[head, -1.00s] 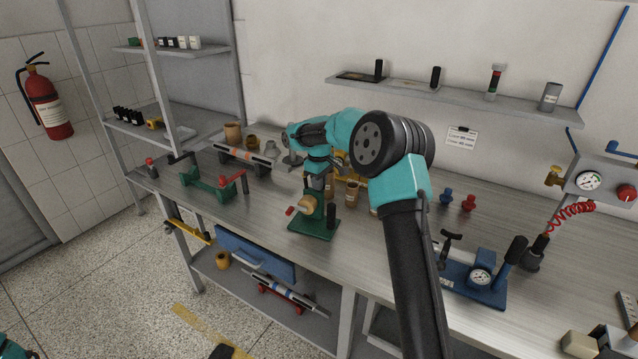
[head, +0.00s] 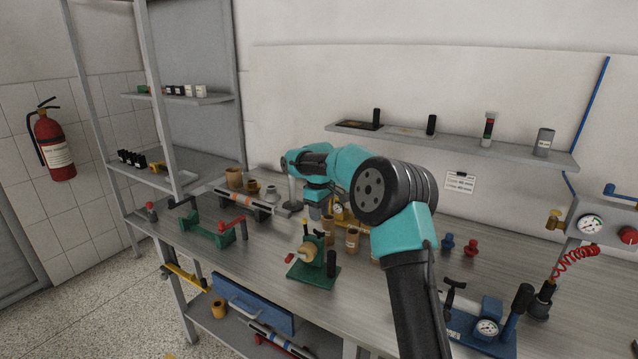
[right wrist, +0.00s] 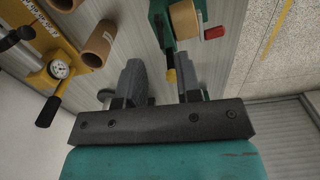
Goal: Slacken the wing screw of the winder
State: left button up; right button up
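The winder (head: 314,274) stands on the bench, with a green base, a tan roll and a red crank knob. I cannot tell for sure whether that piece is the wing screw. My left gripper is out of view.
Tan tubes (head: 352,240) and a yellow gauge device (right wrist: 60,70) stand close beside the winder. A green stand with a red handle (head: 212,232) is to the left. A blue gauge device (head: 482,325) is at the right.

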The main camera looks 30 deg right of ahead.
notch_tip(320, 180, up, 11)
dwell(0.3)
jog(key=shift+f, duration=0.1)
